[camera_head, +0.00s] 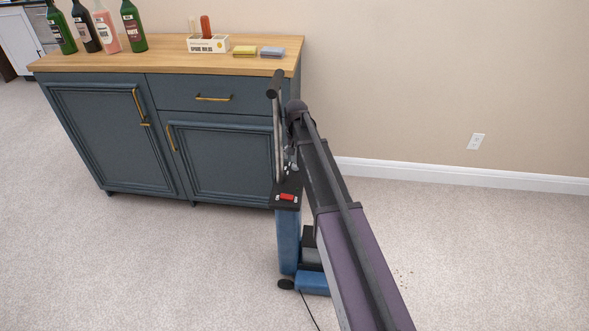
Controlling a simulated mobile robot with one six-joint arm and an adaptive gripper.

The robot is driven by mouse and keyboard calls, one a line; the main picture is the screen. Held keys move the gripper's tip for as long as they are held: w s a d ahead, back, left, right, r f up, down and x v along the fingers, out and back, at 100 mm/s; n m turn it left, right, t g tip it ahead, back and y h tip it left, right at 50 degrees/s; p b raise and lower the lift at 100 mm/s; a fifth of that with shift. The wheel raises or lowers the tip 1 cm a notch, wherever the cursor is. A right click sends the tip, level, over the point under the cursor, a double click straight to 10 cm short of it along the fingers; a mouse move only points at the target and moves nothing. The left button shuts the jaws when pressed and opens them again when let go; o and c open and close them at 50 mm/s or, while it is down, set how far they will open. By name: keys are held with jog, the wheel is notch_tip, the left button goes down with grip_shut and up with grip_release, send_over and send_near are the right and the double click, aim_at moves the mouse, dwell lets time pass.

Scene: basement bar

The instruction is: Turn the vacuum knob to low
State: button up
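The vacuum (288,242) stands upright on the carpet in front of the cabinet's right end. It has a blue body, a dark top and a tall thin handle that rises past the countertop. A red control (287,197) sits on the dark top. It is too small to tell whether it is the knob, or its setting. My arm reaches up from the bottom right and covers part of the vacuum. What seems to be my gripper (291,157) is small and partly hidden beside the handle, above the red control. Its fingers cannot be made out.
A blue-grey cabinet (222,154) with a wooden top stands behind and left. Several bottles (133,27), a small box (208,45) with a red item, a yellow block (245,51) and a grey block (272,52) are on it. Carpet is open left and right; crumbs (404,273) lie at right.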

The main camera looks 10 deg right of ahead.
aim_at(295, 165)
jog(key=shift+f+b, duration=1.7)
jog(key=shift+f, duration=0.3)
grip_shut()
